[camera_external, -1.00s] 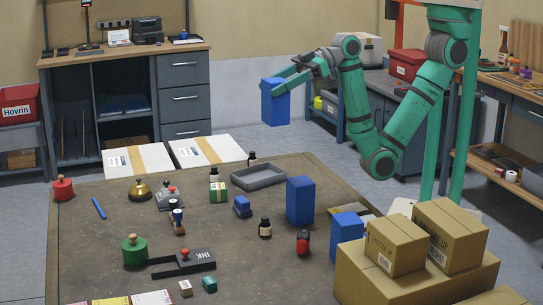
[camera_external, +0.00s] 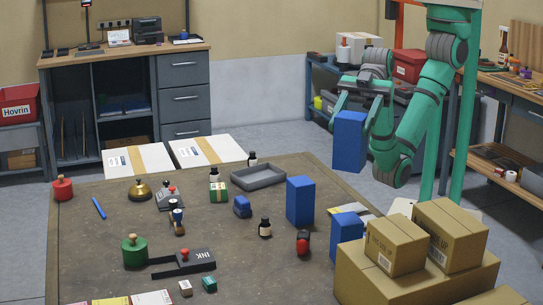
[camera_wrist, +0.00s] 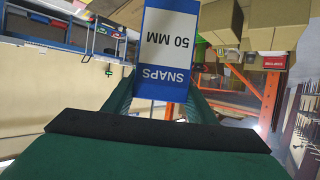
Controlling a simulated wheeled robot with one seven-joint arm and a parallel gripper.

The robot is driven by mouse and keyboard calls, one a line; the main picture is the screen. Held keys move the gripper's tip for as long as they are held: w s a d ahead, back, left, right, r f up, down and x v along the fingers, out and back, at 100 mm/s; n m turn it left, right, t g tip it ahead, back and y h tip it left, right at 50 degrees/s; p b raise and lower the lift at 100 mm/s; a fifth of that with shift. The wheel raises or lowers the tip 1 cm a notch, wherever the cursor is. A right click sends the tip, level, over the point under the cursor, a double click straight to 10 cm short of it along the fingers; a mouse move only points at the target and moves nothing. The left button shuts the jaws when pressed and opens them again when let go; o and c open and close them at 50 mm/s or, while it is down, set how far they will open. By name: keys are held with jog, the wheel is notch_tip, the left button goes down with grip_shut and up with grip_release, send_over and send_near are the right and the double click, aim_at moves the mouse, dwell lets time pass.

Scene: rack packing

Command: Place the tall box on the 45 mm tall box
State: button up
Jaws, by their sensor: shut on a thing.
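My gripper (camera_external: 362,102) is shut on a tall blue box (camera_external: 349,142) and holds it in the air beyond the table's back right side. In the wrist view the same box (camera_wrist: 163,50) shows a white label reading "SNAPS 50 MM", upside down, between the fingers. A tall blue box (camera_external: 300,201) stands upright on the right part of the table. Another blue box (camera_external: 347,233) stands near the table's right edge, partly hidden by cardboard boxes. No size label is readable on either standing box, so I cannot tell which is 45 mm.
Cardboard boxes (camera_external: 397,245) are stacked at the front right. The table (camera_external: 240,265) has bare room at its front middle.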

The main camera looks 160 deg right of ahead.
notch_tip(320, 180, down, 13)
jog(key=shift+w+a, duration=0.15)
jog(key=shift+a, duration=0.2)
dwell(0.4)
jog(key=o, duration=1.3)
jog(key=shift+f, duration=0.15)
